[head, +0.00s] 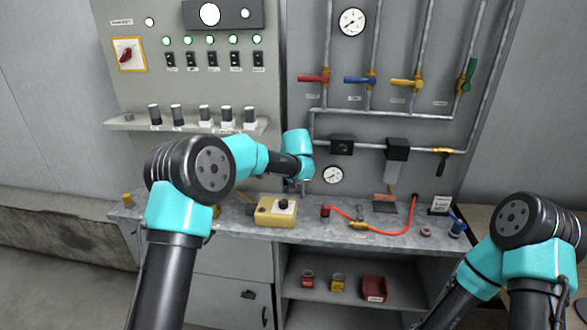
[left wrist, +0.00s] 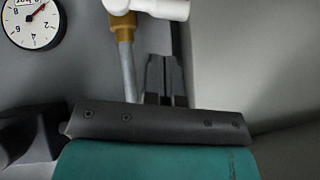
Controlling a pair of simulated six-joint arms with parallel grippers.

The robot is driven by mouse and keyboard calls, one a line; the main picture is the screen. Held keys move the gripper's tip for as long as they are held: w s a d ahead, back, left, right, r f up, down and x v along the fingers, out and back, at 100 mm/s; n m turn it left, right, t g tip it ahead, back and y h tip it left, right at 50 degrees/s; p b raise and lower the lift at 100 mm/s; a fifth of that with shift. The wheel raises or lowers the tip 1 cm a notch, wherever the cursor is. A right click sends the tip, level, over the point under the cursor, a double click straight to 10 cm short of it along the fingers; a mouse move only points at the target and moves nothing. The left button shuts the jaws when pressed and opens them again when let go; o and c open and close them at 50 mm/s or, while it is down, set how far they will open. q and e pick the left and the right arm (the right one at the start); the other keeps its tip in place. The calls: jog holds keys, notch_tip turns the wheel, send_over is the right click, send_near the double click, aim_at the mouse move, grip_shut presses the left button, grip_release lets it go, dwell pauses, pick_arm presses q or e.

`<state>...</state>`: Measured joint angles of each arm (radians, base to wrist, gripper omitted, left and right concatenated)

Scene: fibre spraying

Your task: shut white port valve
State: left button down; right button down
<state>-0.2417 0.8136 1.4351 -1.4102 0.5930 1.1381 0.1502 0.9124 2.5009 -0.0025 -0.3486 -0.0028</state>
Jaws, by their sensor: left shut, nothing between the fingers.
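The white valve handle (left wrist: 155,8) shows at the top edge of the left wrist view, partly cut off. It sits on a brass valve body (left wrist: 122,24) on a grey pipe (left wrist: 128,75). My left gripper (left wrist: 163,62) is shut and empty, with its fingers just below the handle and to the right of the pipe, apart from the handle as far as I can see. In the head view my left arm hides the white valve, and the gripper cannot be made out clearly. My right gripper is out of view.
A small gauge (head: 333,175) is beside my left wrist. Red (head: 313,78), blue (head: 360,80), yellow (head: 406,83) and green (head: 470,74) valve handles sit on the pipes above. The bench (head: 245,228) carries a yellow box (head: 268,212) and an orange hose (head: 385,231).

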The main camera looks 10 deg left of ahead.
pick_arm(q)
jog(key=v, duration=1)
jog(key=shift+r, duration=0.1)
